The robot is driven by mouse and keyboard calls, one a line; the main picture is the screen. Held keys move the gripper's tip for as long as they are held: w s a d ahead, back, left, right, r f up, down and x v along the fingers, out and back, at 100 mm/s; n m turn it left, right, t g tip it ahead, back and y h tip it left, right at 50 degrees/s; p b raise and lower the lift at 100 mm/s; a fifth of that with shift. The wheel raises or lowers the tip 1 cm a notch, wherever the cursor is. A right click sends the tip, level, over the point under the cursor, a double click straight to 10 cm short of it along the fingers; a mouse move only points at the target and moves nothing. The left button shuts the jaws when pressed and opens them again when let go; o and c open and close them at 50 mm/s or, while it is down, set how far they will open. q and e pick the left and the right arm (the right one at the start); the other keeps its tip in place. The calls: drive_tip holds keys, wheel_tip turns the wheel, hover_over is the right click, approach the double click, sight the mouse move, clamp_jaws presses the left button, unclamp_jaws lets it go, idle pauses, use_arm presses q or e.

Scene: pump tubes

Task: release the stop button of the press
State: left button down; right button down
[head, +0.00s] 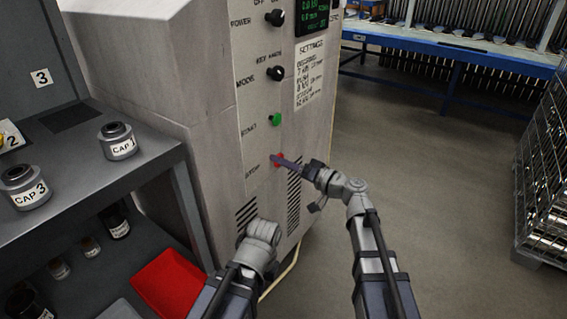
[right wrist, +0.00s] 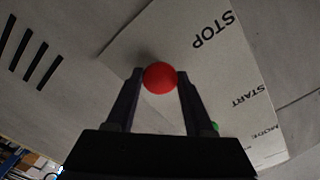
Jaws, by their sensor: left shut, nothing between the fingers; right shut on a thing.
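The press (head: 180,80) is a tall pale cabinet with a control panel. Its red stop button (head: 277,159) sits beside the STOP label, low on the panel. In the right wrist view the button is a round red knob (right wrist: 160,77). My right gripper (head: 281,160) is shut on this button, with one finger on each side of it (right wrist: 159,82). The fingers partly cover the button in the head view. My left gripper (head: 262,232) is low in front of the press, apart from the button. It is shut and empty; its fingertips are hard to make out.
The green start button (head: 275,119) and the mode (head: 275,73) and power (head: 275,17) knobs are above the stop button. A grey shelf (head: 100,175) with labelled caps stands at left. A wire cage (head: 545,170) is at right. Open floor lies between.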

drive_tip(key=shift+v, duration=0.9)
drive_tip(key=shift+c, duration=1.3)
unclamp_jaws()
drive_tip(key=v, duration=0.7)
drive_tip(key=shift+s+d, duration=0.2)
drive_tip(key=shift+d, duration=0.1)
